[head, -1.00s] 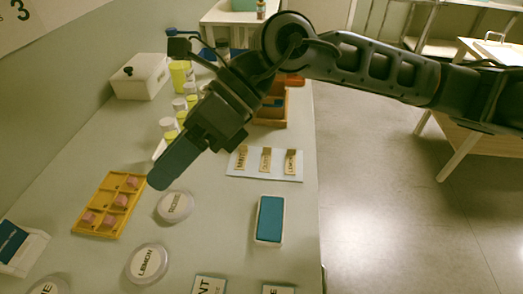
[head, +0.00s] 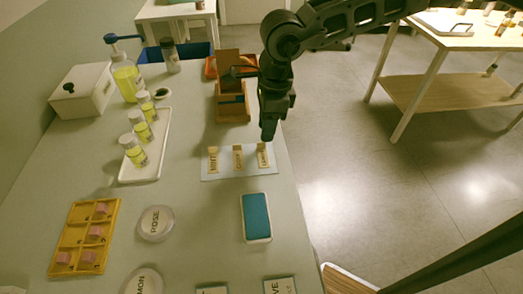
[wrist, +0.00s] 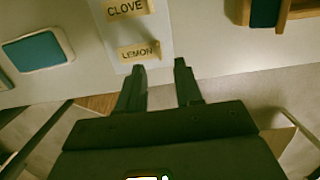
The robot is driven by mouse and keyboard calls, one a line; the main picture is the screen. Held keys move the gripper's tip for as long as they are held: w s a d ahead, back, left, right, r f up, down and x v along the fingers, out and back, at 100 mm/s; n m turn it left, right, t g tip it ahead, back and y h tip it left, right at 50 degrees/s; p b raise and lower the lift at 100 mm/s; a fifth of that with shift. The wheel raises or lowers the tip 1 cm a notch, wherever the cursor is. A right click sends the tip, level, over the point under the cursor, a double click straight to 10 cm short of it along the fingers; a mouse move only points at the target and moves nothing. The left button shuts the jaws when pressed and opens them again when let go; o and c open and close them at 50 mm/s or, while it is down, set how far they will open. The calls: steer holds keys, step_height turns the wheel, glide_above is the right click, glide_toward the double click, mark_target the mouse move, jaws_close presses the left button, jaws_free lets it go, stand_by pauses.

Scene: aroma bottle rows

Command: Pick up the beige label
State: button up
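Three beige labels lie in a row on a pale card (head: 225,171): a left one (head: 213,160), a middle one (head: 238,157) and a right one (head: 263,156). In the wrist view the middle one reads CLOVE (wrist: 127,8) and the right one reads LEMON (wrist: 138,50). My gripper (head: 268,136) points down just behind the right label. In the wrist view my gripper (wrist: 160,68) has two fingers apart with nothing between them. The LEMON label lies just beyond and left of the fingertips, not between them.
A blue-topped pad (head: 256,217) lies in front of the card. A wooden box (head: 232,112) stands behind it. Yellow bottles on a white tray (head: 156,161), round ROSE lid (head: 156,222) and yellow holder (head: 110,220) are to the left. The table's right edge is close to the card.

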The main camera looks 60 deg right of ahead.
mark_target(263, 155)
steer(key=shift+w+a+f+p, duration=0.1)
steer(key=shift+w+f+p, duration=0.1)
steer(key=shift+f, duration=0.55)
steer(key=shift+w+a+f+p, duration=0.1)
steer(key=shift+f+p, duration=0.05)
steer(key=shift+f, duration=0.6)
steer(key=shift+w+a+f+p, duration=0.1)
steer(key=shift+w+f+p, duration=0.1)
steer(key=shift+f, duration=0.55)
steer(key=shift+c, duration=0.5)
jaws_close()
